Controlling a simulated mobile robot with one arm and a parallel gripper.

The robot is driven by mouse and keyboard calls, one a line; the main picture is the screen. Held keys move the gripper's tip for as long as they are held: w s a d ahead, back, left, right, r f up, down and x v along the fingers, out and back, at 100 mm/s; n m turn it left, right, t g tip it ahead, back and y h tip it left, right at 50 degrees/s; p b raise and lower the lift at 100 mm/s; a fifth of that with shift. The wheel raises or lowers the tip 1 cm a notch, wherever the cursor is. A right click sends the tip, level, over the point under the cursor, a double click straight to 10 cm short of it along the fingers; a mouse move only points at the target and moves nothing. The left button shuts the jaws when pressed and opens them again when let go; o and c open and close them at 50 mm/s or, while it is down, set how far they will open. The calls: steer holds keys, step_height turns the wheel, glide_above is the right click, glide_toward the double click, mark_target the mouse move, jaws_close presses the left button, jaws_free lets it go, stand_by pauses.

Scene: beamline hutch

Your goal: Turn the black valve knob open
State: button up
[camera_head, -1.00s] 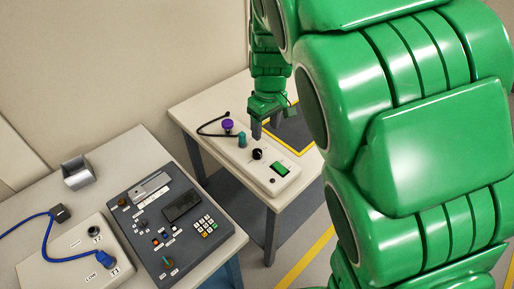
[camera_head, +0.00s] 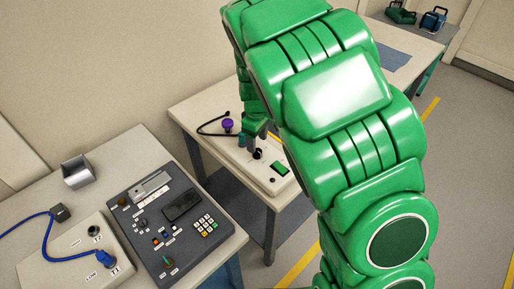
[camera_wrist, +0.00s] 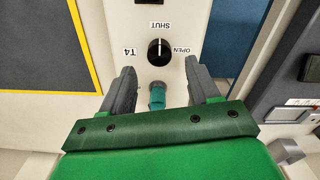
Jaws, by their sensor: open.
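The black valve knob (camera_wrist: 159,52) sits on the pale panel in the wrist view, with the labels SHUT, OPEN and T4 around it. Its white pointer line appears to point toward SHUT. It also shows small in the head view (camera_head: 258,154). My gripper (camera_wrist: 159,72) is open and empty, its two dark fingers spread to either side and their tips just below the knob in the wrist picture. In the head view my gripper (camera_head: 257,140) is close by the knob, partly hidden by my arm. Contact cannot be told.
A teal part (camera_wrist: 157,96) shows between my fingers. A purple knob (camera_head: 228,124) with a black cable and a green switch (camera_head: 280,168) are on the same panel. A grey keypad console (camera_head: 178,225) stands on the nearer left table. Yellow tape borders a dark mat (camera_wrist: 45,40).

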mark_target(257, 151)
steer(key=shift+f, duration=2.25)
steer(key=shift+c, duration=0.2)
steer(key=c, duration=1)
